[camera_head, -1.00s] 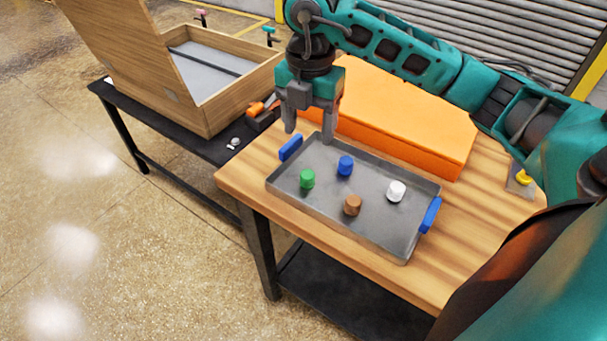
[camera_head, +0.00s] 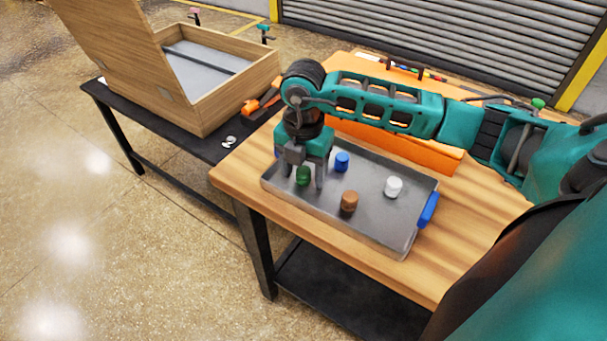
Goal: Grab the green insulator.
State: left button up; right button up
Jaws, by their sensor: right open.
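The green insulator (camera_head: 303,177) is a small cylinder standing in the left part of the grey metal tray (camera_head: 385,233). My right gripper (camera_head: 301,181) points down over it, with its fingers apart and the green insulator showing between them. I cannot tell whether either finger touches it. A blue insulator (camera_head: 341,161), a brown insulator (camera_head: 349,201) and a white insulator (camera_head: 394,186) stand in the same tray, to the right of the gripper. My left gripper is not in view.
The tray sits on a wooden-topped table (camera_head: 470,235); its blue right handle (camera_head: 428,209) shows. An orange block (camera_head: 430,156) lies behind the tray, partly hidden by my arm. An open wooden box (camera_head: 235,85) stands on a black table at the left.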

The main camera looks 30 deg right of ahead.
jog(key=c, duration=1.1)
jog(key=shift+r, duration=0.2)
